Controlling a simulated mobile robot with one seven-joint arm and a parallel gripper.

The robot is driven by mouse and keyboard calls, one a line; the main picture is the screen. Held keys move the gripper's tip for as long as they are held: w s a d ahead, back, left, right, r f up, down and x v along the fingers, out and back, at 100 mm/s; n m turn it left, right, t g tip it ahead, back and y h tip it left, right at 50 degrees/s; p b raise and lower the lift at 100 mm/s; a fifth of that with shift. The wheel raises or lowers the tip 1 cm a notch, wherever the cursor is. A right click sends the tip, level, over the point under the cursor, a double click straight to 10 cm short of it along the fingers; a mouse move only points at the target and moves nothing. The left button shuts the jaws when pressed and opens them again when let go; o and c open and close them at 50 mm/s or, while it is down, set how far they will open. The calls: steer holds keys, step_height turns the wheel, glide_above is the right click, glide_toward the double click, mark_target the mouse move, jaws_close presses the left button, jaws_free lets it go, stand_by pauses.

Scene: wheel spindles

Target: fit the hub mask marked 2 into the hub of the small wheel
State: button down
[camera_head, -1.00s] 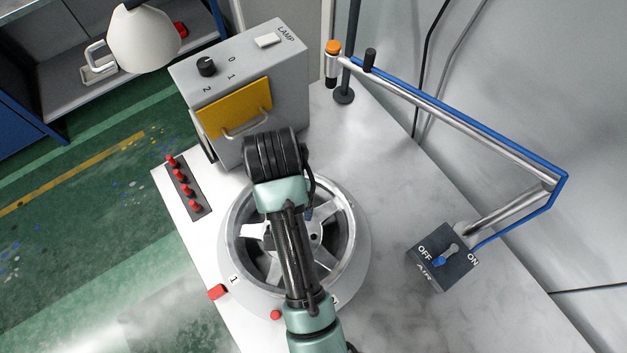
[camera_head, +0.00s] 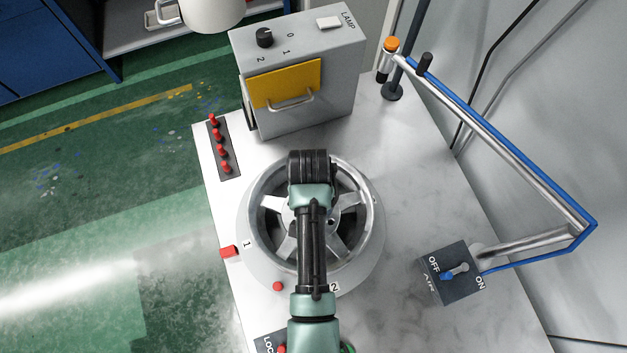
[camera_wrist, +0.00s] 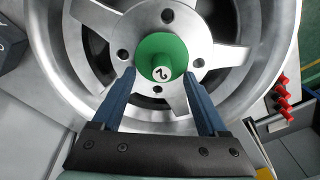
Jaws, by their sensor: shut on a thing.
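The mask covers the middle of the spoked metal wheel (camera_wrist: 215,55), over the hub. I cannot tell whether it is seated or held above the hub. In the head view, the wheel (camera_head: 352,232) lies flat on a round grey stand (camera_head: 262,262) with labels 1 and 2. There my arm hides the hub, the mask and my fingertips.
A grey lamp box (camera_head: 345,75) with a yellow flap (camera_head: 285,82) stands behind the wheel. A red-knobbed strip (camera_head: 222,145) is at left. An AIR switch box (camera_head: 450,275) and a jointed metal arm with a blue hose (camera_head: 500,143) are at right. Bare tabletop (camera_head: 425,165) separates them.

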steer(key=shift+s+f, duration=0.2)
steer(key=shift+f, duration=0.15)
steer(key=shift+c, duration=1.8)
jaws_free()
steer(key=o, duration=0.4)
steer(key=shift+f, duration=0.1)
steer(key=shift+c, duration=0.2)
steer(key=shift+w, duration=0.1)
